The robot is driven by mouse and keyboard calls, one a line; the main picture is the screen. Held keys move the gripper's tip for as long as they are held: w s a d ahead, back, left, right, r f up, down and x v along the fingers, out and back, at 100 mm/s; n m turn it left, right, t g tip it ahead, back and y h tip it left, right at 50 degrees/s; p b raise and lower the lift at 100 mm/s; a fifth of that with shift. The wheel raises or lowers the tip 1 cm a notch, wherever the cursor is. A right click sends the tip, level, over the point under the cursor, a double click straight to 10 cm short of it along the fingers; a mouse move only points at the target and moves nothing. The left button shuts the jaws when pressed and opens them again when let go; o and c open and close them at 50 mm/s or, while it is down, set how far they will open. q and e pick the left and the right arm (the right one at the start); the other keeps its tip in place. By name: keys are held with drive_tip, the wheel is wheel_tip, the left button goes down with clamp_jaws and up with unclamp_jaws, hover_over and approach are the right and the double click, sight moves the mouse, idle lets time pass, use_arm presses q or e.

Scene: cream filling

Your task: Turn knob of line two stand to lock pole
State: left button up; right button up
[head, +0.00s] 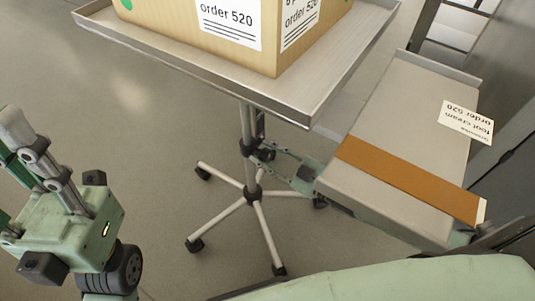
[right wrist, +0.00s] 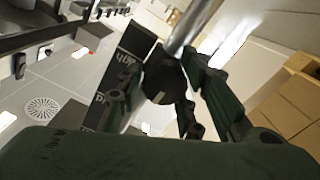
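The line two stand has a grey tray (head: 330,85) on an upright pole (head: 246,118) with a wheeled base (head: 253,190). My right gripper (head: 262,155) reaches in from the right, under the tray, to the pole. In the right wrist view, a round black knob (right wrist: 162,82) sits beside the pole (right wrist: 192,28), between the two green fingers of my right gripper (right wrist: 160,95). Whether both fingers press on the knob is unclear. My left gripper is at the far left, away from the stand; its green body (head: 75,232) shows, but its fingertips are unclear.
A cardboard box (head: 180,35) marked order 520 stands on the tray. To the right, a grey surface (head: 400,110) carries a label (head: 467,121) and an orange-brown strip (head: 405,178). The floor (head: 140,110) left of the stand is clear.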

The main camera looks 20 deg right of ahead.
drive_tip(key=o, duration=0.3)
drive_tip(key=shift+w+d, duration=0.1)
drive_tip(key=shift+d, duration=0.1)
drive_tip(key=shift+a, duration=0.1)
drive_tip(key=shift+s, duration=0.2)
drive_tip(key=v, duration=1.1)
drive_tip(key=shift+s+d, duration=0.2)
drive_tip(key=shift+d, duration=0.15)
